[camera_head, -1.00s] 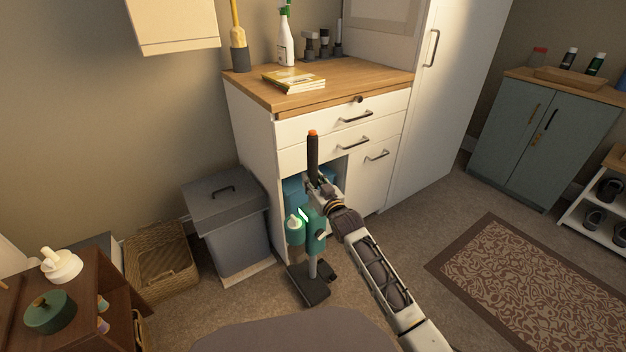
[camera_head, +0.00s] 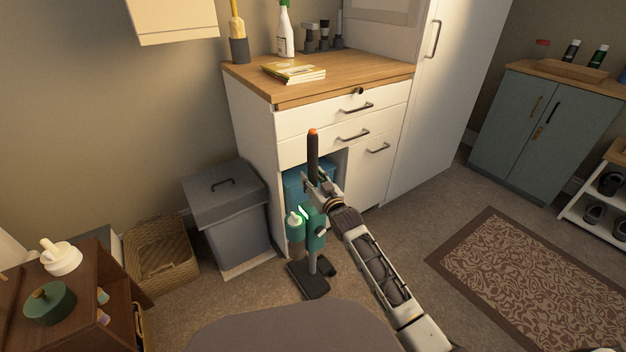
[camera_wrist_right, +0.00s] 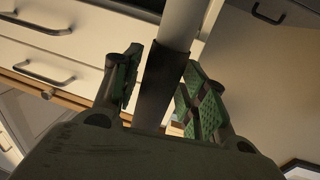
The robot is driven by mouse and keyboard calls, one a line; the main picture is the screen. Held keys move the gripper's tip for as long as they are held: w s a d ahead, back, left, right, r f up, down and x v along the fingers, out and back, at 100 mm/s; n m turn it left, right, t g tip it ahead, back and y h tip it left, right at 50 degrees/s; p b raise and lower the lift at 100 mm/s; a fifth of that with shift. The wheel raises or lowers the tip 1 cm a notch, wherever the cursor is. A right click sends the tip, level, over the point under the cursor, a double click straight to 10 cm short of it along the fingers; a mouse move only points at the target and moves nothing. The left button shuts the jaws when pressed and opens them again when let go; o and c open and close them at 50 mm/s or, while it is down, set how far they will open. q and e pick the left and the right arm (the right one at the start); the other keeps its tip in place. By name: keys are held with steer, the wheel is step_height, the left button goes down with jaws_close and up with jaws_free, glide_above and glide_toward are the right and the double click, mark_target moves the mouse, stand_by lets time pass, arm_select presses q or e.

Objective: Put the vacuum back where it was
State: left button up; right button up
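The vacuum (camera_head: 315,240) is a teal upright stick model with a black, orange-tipped handle and a dark floor head. In the head view it stands nearly upright in front of the white cabinet's open recess (camera_head: 330,168), where a blue object (camera_head: 294,184) shows behind it. Whether the floor head touches the floor is hard to tell. My right gripper (camera_head: 316,186) is around the lower handle. In the right wrist view, its green-padded fingers (camera_wrist_right: 165,95) are closed on both sides of the dark handle and grey tube. My left gripper is not in view.
A grey bin (camera_head: 235,225) and wicker basket (camera_head: 160,255) stand left of the cabinet. A brown shelf unit (camera_head: 85,300) is at lower left. A patterned rug (camera_head: 530,270) lies right, with open carpet between it and the cabinet.

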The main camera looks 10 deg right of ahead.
steer(key=shift+o, duration=0.2)
stand_by(0.3)
steer(key=shift+p+v, duration=0.75)
steer(key=shift+v, duration=0.95)
steer(key=shift+p+v, duration=0.5)
steer(key=shift+v, duration=0.95)
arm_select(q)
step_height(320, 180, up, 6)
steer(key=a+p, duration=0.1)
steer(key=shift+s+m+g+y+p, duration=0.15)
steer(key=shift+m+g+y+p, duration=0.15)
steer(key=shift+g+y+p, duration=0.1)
arm_select(e)
steer(key=shift+v, duration=2.8)
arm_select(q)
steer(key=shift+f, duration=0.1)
arm_select(e)
steer(key=shift+r, duration=0.15)
